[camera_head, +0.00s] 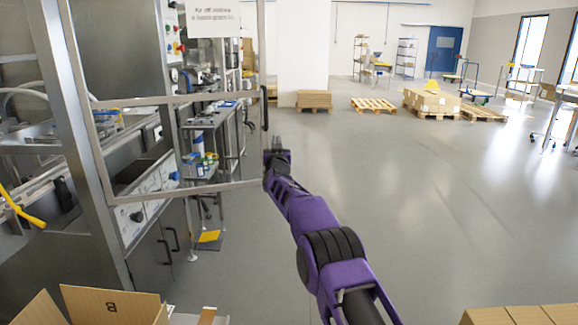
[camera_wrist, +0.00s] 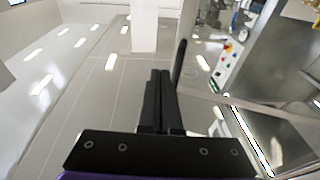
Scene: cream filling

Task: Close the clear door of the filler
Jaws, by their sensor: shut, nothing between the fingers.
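The clear door (camera_head: 160,101) of the filler stands swung open, its metal frame reaching out from the machine on the left. A sign on white paper (camera_head: 212,18) shows at its upper part. A black handle (camera_head: 264,107) is on its outer upright; the handle also shows in the wrist view (camera_wrist: 179,61). My gripper (camera_head: 277,156) is shut and empty, just below the handle at the door's lower outer corner. In the wrist view my gripper (camera_wrist: 161,76) has its fingers together, close to the left of the handle. I cannot tell whether it touches the door.
The filler's steel cabinet (camera_head: 150,255) with control panels fills the left side. Open cardboard boxes (camera_head: 110,305) are at the lower left, more boxes (camera_head: 520,315) at the lower right. The grey floor (camera_head: 420,190) to the right is clear. Pallets (camera_head: 373,106) stand far back.

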